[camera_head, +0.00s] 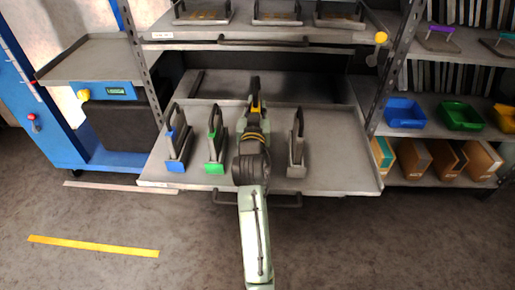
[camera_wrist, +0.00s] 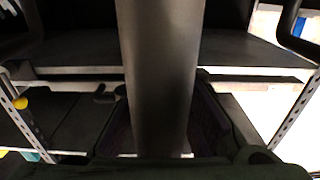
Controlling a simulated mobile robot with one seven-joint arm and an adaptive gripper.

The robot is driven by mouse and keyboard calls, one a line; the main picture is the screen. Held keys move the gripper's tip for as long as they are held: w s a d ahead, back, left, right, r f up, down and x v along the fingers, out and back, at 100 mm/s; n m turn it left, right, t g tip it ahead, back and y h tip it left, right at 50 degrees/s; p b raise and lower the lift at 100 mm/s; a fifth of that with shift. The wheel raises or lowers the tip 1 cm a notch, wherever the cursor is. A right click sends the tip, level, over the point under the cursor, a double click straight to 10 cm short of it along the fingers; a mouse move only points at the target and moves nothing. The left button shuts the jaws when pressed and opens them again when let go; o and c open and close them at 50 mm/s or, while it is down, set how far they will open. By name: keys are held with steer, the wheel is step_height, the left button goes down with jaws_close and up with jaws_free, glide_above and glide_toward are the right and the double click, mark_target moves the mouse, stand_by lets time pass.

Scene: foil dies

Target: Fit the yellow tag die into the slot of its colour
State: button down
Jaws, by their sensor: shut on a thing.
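My gripper (camera_head: 256,113) is shut on a die that shows yellow between the fingers, the yellow tag die (camera_head: 256,102). It is over the middle of the pulled-out grey drawer shelf (camera_head: 340,178), towards its back. In the wrist view, a broad grey bar (camera_wrist: 160,75), which seems to be part of the held die, runs up the middle. A blue-tag die (camera_head: 177,140) and a green-tag die (camera_head: 214,140) stand to the left of my arm. A grey die (camera_head: 296,145) with no clear tag colour stands to the right. My arm hides the shelf beneath it. I cannot make out a yellow slot.
An upper shelf (camera_head: 205,37) with several more dies overhangs the back. Metal uprights (camera_head: 392,70) flank the bay. A rack at the right holds blue (camera_head: 405,112) and green (camera_head: 460,115) bins. A grey side table (camera_head: 85,60) stands at the left.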

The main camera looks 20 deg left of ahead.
steer(key=shift+w+f, duration=0.2)
steer(key=shift+f, duration=4.45)
steer(key=shift+f, duration=0.2)
steer(key=c, duration=1.5)
jaws_free()
steer(key=shift+f, duration=0.15)
steer(key=shift+c, duration=0.2)
steer(key=shift+s, duration=0.1)
